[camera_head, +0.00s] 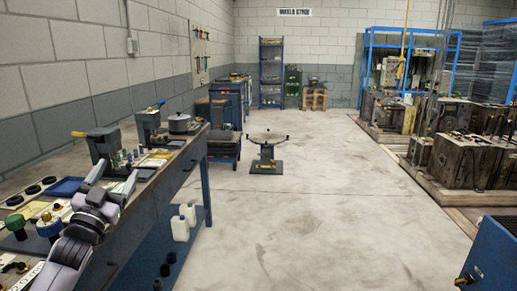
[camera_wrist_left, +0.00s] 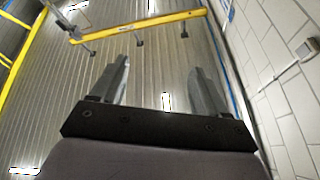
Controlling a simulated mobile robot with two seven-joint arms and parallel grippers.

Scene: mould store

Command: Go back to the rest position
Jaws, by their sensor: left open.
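My left arm comes in from the lower left in the head view, and its gripper (camera_head: 125,184) is above the workbench (camera_head: 165,186), pointing up and away. In the left wrist view the left gripper (camera_wrist_left: 158,75) has its two fingers apart with nothing between them. Behind the fingers are the ceiling and a yellow crane beam (camera_wrist_left: 140,25). My right gripper is in neither view.
A round-topped stand (camera_head: 267,150) is ahead. Heavy moulds (camera_head: 465,160) line the right; the middle floor is clear.

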